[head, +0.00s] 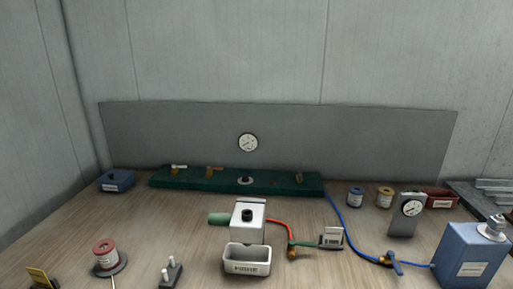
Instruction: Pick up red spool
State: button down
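The red spool (105,249) stands upright at the front left of the wooden bench. It has a reddish top and a paler, labelled side. It sits on a dark round base (109,266), and a thin pale rod shows just below that base at the picture's lower edge. My gripper is not in this view. Nothing hides the spool.
A yellow card (38,276) stands left of the spool, and a small dark block with white pegs (171,271) stands right. A white machine with a tray (247,260) is at centre. A blue box (117,181) lies behind. Bare wood (165,225) lies between.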

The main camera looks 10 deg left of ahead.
aim_at(108, 259)
jog(key=u, duration=1.25)
